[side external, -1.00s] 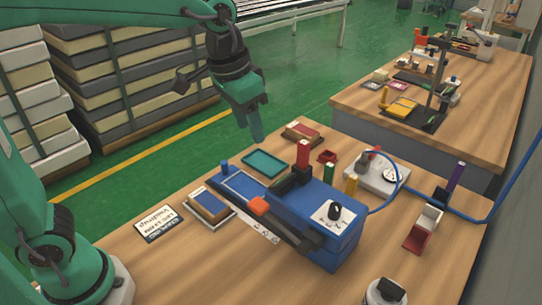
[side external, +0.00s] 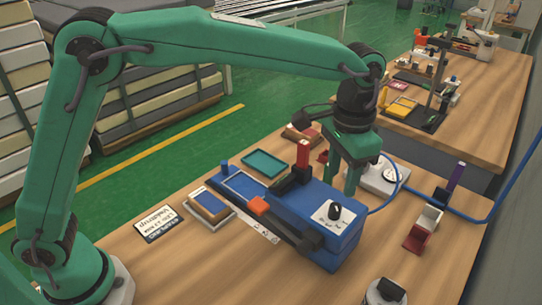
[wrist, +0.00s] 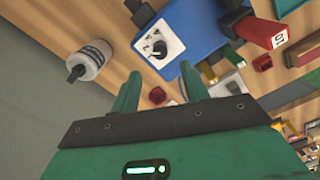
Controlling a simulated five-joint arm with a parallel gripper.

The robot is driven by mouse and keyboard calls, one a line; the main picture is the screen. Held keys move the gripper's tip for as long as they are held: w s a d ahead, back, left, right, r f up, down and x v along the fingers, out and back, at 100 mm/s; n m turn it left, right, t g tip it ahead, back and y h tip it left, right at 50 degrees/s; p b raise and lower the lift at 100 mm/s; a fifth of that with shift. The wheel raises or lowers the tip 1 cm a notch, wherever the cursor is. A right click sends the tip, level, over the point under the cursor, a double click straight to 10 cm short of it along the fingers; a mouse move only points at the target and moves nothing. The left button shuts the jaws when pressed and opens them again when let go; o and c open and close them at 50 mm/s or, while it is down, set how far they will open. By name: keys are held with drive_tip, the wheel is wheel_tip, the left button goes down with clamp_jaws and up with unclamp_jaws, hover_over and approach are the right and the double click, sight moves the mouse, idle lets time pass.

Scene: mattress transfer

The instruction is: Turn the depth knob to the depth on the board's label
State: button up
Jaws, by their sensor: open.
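The black depth knob (side external: 334,211) sits on a white dial plate (side external: 327,221) on the blue machine (side external: 335,248). In the wrist view the knob (wrist: 159,49) and its dial show beyond my fingertips, with dial marks too small to read. My gripper (side external: 343,187) is open and empty, pointing down close behind the knob and apart from it; its two spread fingers also show in the wrist view (wrist: 155,75). A blue-topped board (side external: 209,202) lies on a tray at left. A white label card (side external: 160,223) lies beside it; its text is upside down and unreadable.
A red-handled lever (side external: 303,155) stands up from the machine. A blue hose (side external: 396,190) curves behind it to a grey box (side external: 378,176). A white jar with a black top (side external: 385,292) stands at the front. A teal tray (side external: 264,163) lies behind the machine.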

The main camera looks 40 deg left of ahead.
sight(336, 206)
drive_tip(key=shift+f, duration=3.9)
drive_tip(key=shift+c, duration=0.3)
drive_tip(key=c, duration=0.9)
